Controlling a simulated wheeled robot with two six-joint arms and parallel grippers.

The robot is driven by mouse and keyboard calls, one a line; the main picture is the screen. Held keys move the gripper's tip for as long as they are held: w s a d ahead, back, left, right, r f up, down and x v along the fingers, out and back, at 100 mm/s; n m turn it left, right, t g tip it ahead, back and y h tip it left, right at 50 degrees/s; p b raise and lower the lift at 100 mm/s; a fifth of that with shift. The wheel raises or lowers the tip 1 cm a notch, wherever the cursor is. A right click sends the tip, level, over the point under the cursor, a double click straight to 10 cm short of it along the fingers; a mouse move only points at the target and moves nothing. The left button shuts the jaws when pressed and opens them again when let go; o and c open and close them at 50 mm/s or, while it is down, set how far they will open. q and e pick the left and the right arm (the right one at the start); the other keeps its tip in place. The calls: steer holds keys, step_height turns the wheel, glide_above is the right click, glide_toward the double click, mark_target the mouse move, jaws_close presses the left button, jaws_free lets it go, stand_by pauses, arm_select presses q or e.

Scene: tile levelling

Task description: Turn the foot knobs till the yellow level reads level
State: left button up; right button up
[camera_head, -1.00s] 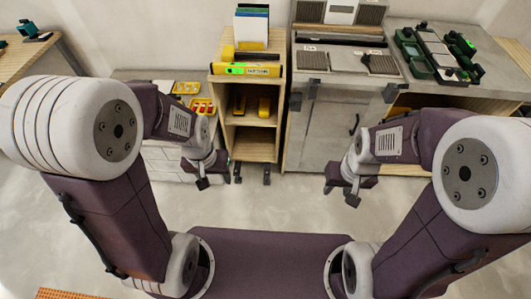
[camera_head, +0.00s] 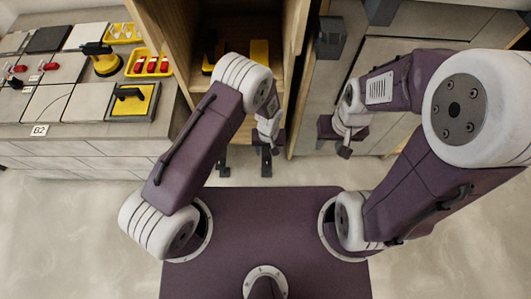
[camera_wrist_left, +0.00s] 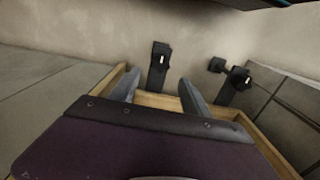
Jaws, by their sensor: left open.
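The yellow level is not in the current views. The wooden shelf cabinet (camera_head: 164,35) stands ahead, its top out of view. Two black feet show below its front in the head view, a left one (camera_head: 223,161) and a right one (camera_head: 266,163). The left wrist view also shows a black foot (camera_wrist_left: 158,63) beyond the fingers and another (camera_wrist_left: 236,80) to the right. My left gripper (camera_head: 267,146) is at the cabinet's lower front; its fingers (camera_wrist_left: 160,88) are apart and empty. My right gripper (camera_head: 344,147) hangs before the grey cabinet; its jaws are unclear.
A low tiled bench (camera_head: 88,145) stands at the left, with a yellow trowel board (camera_head: 133,102) and a yellow tray (camera_head: 151,64) on it. A grey cabinet (camera_head: 385,75) is at the right. Bare floor (camera_head: 80,235) lies in front.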

mark_target(267, 160)
arm_select(q)
steer(key=shift+r, duration=0.15)
steer(key=shift+s+f, duration=0.1)
steer(key=shift+f, duration=0.15)
step_height(267, 160, down, 9)
steer(key=b, duration=0.6)
steer(key=shift+r+b, duration=0.15)
steer(key=shift+b, duration=0.15)
steer(key=shift+r, duration=0.15)
steer(key=shift+c, duration=0.3)
